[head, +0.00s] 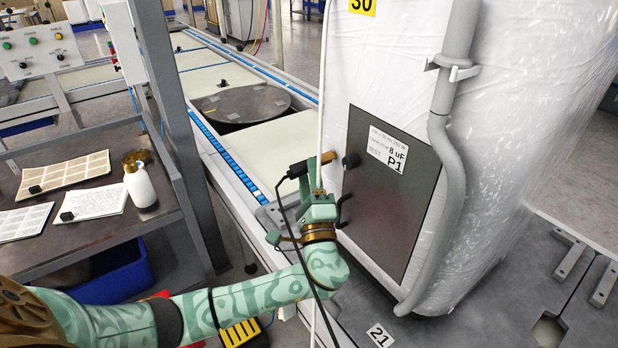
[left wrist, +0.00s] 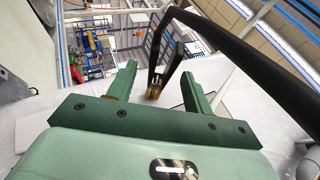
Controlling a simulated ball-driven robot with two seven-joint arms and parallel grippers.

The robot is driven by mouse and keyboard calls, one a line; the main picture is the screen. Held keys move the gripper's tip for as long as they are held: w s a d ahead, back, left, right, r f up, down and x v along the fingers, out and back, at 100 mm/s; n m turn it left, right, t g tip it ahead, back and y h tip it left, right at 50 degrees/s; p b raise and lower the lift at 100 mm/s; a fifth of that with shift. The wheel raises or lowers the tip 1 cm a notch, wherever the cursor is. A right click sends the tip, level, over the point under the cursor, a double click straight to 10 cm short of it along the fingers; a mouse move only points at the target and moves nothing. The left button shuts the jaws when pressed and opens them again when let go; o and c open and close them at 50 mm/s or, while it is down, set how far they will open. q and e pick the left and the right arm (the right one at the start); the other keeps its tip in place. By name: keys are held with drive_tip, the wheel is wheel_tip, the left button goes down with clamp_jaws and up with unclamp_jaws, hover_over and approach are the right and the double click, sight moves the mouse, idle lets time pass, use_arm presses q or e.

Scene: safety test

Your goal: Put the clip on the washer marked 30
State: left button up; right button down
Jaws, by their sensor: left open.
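The washer (head: 495,130) stands upright on the right, wrapped in clear film, with a yellow tag marked 30 (head: 361,5) at its top. A dark panel (head: 375,220) with a white label is on its near side. The clip (head: 299,169) is black with a brass end turned toward the washer; I cannot tell whether it touches it. In the left wrist view the clip (left wrist: 166,66) shows between and beyond the two green fingers (left wrist: 158,90). My right gripper is not in view.
A black cable (head: 285,212) hangs from the clip past my left arm. A grey hose (head: 449,160) runs down the washer. A grey post (head: 172,110) and a bench (head: 95,232) with cards and a white bottle (head: 140,184) stand left. A conveyor (head: 262,148) runs behind.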

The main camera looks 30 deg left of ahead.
use_arm(q)
drive_tip(key=v, duration=1.6)
drive_tip(key=shift+f, duration=0.2)
drive_tip(key=shift+d, duration=0.1)
